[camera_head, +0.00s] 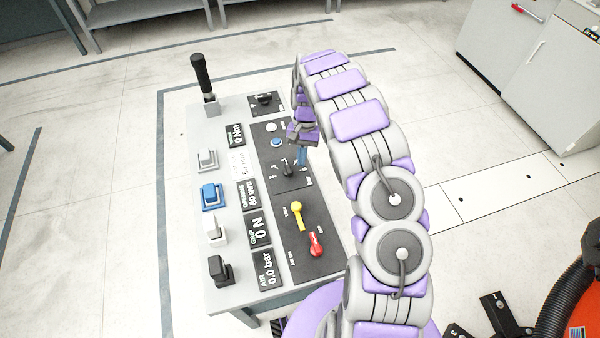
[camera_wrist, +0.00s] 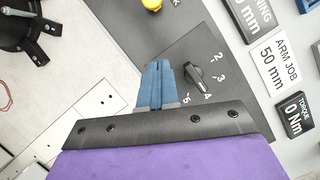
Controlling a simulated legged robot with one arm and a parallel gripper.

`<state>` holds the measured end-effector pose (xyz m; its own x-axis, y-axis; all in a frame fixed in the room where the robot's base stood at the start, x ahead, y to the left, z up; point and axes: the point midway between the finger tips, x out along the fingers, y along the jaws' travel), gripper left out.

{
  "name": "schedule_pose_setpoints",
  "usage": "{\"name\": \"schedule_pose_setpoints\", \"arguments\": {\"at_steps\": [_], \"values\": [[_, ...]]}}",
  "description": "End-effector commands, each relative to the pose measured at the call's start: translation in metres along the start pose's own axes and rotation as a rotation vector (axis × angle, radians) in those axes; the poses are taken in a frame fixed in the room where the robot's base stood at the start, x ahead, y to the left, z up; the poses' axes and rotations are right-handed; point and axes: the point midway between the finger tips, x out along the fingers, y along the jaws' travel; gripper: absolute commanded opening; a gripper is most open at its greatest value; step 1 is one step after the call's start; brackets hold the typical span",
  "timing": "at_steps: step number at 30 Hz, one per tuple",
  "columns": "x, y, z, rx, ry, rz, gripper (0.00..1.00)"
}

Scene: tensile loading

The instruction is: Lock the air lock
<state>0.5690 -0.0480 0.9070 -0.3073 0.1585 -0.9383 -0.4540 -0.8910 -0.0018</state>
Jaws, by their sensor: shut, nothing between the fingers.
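The control panel (camera_head: 265,185) has a yellow lever (camera_head: 297,214) and a red lever (camera_head: 316,243) on its dark plate, with small labels too fine to read. I cannot tell from the labels which one is the air lock. The yellow lever's knob also shows at the top edge of the wrist view (camera_wrist: 152,4). My gripper (camera_head: 301,157) is shut and empty, above the panel beside a black rotary knob (camera_head: 288,169). In the wrist view its blue fingertips (camera_wrist: 158,72) are together, left of this numbered knob (camera_wrist: 195,76). I cannot tell whether they touch the plate.
A black-handled lever (camera_head: 203,80) stands upright at the panel's far left corner. Several switches, including a blue one (camera_head: 213,195), line the left side beside displays such as "AIR 0.0 bar" (camera_head: 267,270). My arm covers the panel's right side. White cabinets (camera_head: 530,60) stand at upper right.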

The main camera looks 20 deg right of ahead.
Motion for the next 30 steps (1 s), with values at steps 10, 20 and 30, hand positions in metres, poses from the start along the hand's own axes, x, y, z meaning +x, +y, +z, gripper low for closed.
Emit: {"name": "schedule_pose_setpoints", "arguments": {"at_steps": [10,20,30], "values": [[0.066,0.002,0.000,0.002,-0.004,0.003,0.00],[0.099,0.001,0.020,0.000,0.000,0.004,0.00],[0.106,0.001,0.036,0.000,0.001,0.002,0.00]]}}
